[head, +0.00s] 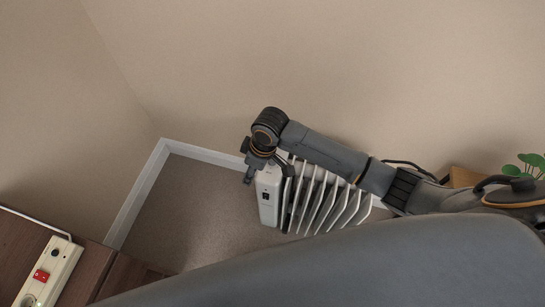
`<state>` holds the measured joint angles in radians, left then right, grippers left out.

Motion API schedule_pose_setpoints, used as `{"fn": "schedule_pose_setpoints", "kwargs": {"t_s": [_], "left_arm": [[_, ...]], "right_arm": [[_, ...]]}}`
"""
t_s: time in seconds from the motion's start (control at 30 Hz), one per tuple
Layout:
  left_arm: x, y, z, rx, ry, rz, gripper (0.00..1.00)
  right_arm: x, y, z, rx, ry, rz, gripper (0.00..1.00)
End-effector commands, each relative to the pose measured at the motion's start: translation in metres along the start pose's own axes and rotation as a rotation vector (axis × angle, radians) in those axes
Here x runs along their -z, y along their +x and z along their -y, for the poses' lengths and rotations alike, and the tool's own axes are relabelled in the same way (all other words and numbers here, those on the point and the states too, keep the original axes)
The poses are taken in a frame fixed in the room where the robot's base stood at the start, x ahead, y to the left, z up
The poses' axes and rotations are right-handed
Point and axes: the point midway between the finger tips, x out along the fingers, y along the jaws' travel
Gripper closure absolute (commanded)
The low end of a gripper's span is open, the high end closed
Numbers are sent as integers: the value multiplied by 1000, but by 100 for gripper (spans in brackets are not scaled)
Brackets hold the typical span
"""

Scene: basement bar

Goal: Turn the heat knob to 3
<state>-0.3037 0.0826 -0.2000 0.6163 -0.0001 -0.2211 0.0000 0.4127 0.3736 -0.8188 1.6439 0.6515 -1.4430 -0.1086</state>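A white oil-filled radiator (268,197) with several pale fins stands on the carpet near the wall. Its control end faces left and shows a small dark square, perhaps a switch. I cannot make out the heat knob; the top of the control end is partly hidden by my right arm. My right gripper (251,168) is over the top left end of the radiator, pointing down. Its fingers are small and dark, and I cannot tell whether they are open or touching anything. My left gripper is not in view.
A cream power strip (50,272) with a red switch lies on brown wooden furniture (88,262) at lower left. A green plant (530,163) shows at the right edge. Bare carpet (192,212) lies left of the radiator, bounded by a white baseboard (140,188) and beige walls.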

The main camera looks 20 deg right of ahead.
Motion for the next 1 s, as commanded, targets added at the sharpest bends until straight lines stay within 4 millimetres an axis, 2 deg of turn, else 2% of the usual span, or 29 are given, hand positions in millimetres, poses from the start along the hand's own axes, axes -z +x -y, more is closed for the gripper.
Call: {"fn": "schedule_pose_setpoints", "kwargs": {"t_s": [0.03,0.2,0.3,0.47,0.67,1.0], "left_arm": [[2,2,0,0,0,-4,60],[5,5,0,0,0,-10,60],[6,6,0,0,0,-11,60],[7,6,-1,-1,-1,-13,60],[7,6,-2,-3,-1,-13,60],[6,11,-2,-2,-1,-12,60]], "right_arm": [[3,-6,-19,-18,-28,33,49],[0,-30,-70,-48,-82,154,49],[-4,-44,-91,-61,-85,201,49],[-8,-51,-106,-66,-83,234,49],[-14,-27,-107,-64,-82,237,49],[-30,44,-113,-65,-82,236,49]]}}
